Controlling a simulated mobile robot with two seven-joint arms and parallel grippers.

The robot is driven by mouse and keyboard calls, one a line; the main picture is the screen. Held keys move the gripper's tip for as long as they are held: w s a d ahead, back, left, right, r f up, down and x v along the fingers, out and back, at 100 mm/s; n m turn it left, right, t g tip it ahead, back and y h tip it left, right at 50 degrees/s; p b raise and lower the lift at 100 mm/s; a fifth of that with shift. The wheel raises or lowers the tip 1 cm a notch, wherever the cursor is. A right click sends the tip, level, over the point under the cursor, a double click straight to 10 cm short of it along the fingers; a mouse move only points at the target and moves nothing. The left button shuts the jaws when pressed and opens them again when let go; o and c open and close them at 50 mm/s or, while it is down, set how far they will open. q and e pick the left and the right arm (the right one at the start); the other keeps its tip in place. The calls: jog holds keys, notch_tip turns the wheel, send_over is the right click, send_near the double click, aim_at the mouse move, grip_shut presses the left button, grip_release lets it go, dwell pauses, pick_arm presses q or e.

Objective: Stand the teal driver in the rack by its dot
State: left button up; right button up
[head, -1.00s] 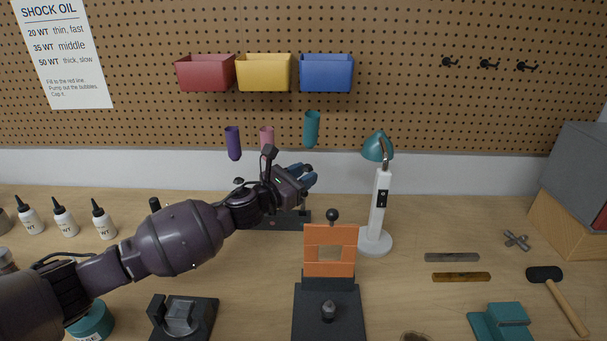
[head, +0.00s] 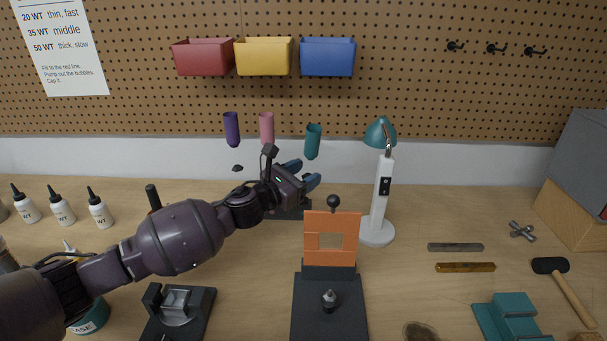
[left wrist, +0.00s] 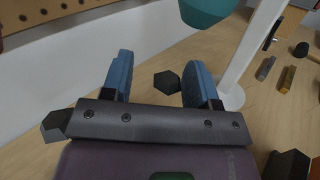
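The teal driver's handle (head: 313,142) is upright at the back, right of the pink handle (head: 267,128) and purple handle (head: 232,130). Its thin shaft is not discernible. The dark rack (head: 292,212) on the bench below is mostly hidden by my left gripper (head: 301,173), so its dots and the driver's seat cannot be seen. In the left wrist view, the teal handle (left wrist: 205,10) shows at the top edge, beyond the gripper. The fingers are apart, with a dark hex piece (left wrist: 168,82) between them, close to the right finger. My right gripper is not in view.
A white lamp (head: 381,200) with a teal shade stands close right of the gripper. An orange block on a black stand (head: 332,240) is in front. White bottles (head: 61,206) stand at left. The bench at far right holds a mallet (head: 566,290) and metal bars.

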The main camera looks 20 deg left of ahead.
pick_arm(q)
jog(key=shift+o, duration=0.4)
jog(key=shift+s+a, duration=0.1)
jog(key=shift+s, duration=0.05)
jog(key=v, duration=1)
jog(key=shift+s, duration=0.2)
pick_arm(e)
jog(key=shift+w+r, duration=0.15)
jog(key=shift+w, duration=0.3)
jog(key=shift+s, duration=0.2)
